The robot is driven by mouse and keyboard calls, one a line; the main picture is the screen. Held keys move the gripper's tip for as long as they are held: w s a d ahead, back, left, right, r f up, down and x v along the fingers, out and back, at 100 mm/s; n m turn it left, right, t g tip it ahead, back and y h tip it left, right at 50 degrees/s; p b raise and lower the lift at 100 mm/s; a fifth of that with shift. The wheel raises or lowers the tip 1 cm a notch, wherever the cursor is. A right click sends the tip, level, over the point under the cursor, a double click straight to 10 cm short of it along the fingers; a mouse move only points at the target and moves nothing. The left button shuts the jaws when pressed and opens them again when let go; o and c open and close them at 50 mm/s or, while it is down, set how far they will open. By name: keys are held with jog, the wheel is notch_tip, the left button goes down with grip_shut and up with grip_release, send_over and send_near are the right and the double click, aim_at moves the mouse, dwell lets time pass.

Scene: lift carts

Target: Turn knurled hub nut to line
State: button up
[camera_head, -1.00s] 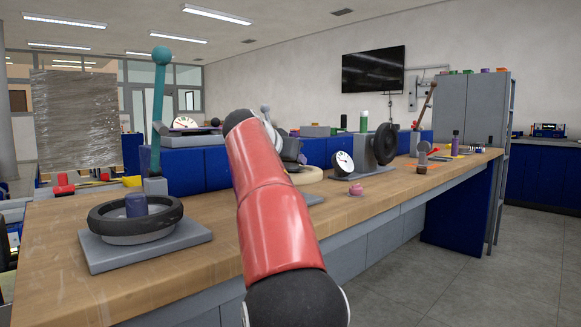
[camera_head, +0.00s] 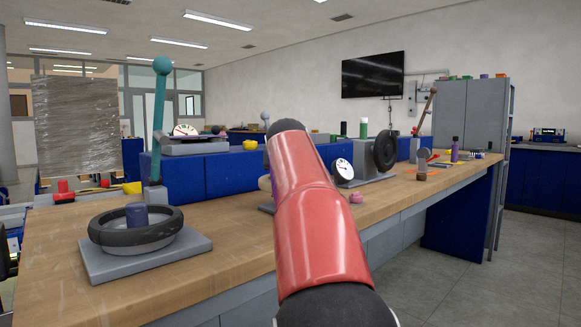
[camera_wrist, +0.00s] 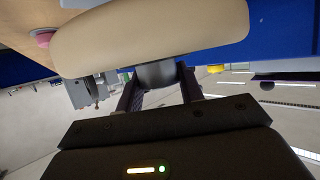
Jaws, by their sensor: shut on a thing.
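In the wrist view, a dark grey round hub nut (camera_wrist: 158,73) stands out from the face of a thick beige wheel (camera_wrist: 150,35). My gripper (camera_wrist: 158,88) is shut on the nut, with one dark finger on each side of it. Knurling and a line mark cannot be made out. In the head view, my red arm hides the nut and the gripper. Only a sliver of the beige wheel (camera_head: 264,184) shows at the arm's left edge.
A black ring wheel (camera_head: 103,234) on a grey plate (camera_head: 105,268) and a teal-knobbed lever (camera_head: 160,110) stand left. A white dial (camera_head: 344,169) and a black wheel (camera_head: 385,151) stand right of my arm. A pink knob (camera_head: 356,197) lies nearby.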

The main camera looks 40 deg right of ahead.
jog(key=o, duration=1)
jog(key=shift+b+v, duration=0.3)
jog(key=shift+v, duration=3.55)
